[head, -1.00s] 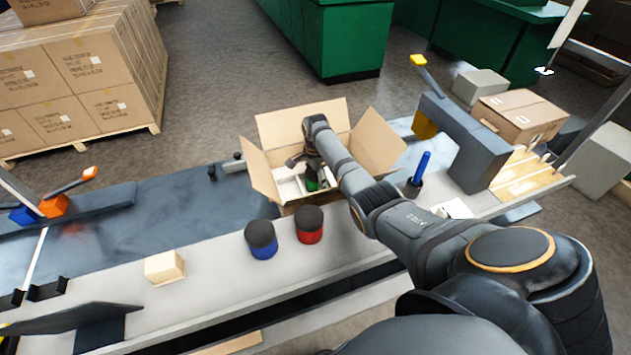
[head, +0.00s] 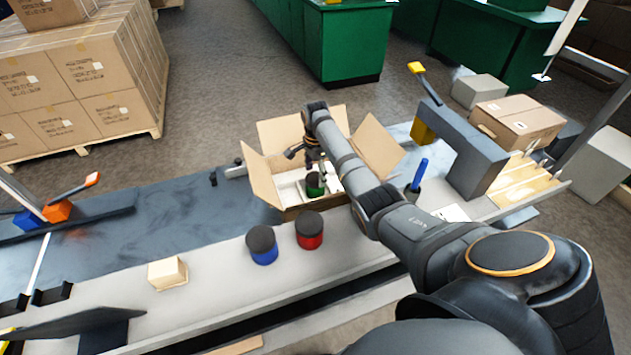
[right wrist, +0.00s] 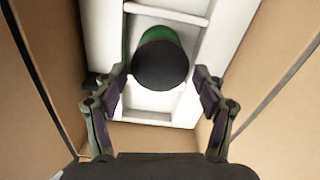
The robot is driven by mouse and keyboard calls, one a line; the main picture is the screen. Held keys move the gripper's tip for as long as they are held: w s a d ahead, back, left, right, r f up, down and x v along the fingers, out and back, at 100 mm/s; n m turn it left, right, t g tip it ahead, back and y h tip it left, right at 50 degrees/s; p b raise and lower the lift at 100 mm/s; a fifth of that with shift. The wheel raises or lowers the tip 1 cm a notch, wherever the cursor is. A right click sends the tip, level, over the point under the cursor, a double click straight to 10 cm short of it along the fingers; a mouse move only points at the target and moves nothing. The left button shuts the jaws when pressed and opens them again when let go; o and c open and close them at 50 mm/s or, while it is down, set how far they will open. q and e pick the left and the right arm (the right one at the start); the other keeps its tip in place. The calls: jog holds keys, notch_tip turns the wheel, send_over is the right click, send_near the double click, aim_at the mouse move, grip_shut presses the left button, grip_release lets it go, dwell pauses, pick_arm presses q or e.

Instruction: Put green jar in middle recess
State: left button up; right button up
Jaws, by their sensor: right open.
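The green jar (head: 315,184) with its black lid stands in the white insert (head: 290,192) of the open cardboard box (head: 262,182). In the right wrist view the jar (right wrist: 160,62) sits between two cross walls of the insert (right wrist: 108,45), with white insert showing on both sides of it in the head view. I cannot tell for certain that this is the middle recess. My right gripper (right wrist: 162,88) is open, its fingers apart on either side of the jar's lid and not visibly touching it. My left gripper is not in view.
A blue jar (head: 263,252) and a red jar (head: 309,237) stand on the bench before the box. A pale block (head: 167,273) lies to their left. A blue-handled tool (head: 419,175) stands right of the box, near a grey arch (head: 470,140). The box flaps are spread around my arm.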

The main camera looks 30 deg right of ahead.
notch_tip(320, 180, up, 6)
jog(key=shift+f, duration=0.1)
dwell(0.4)
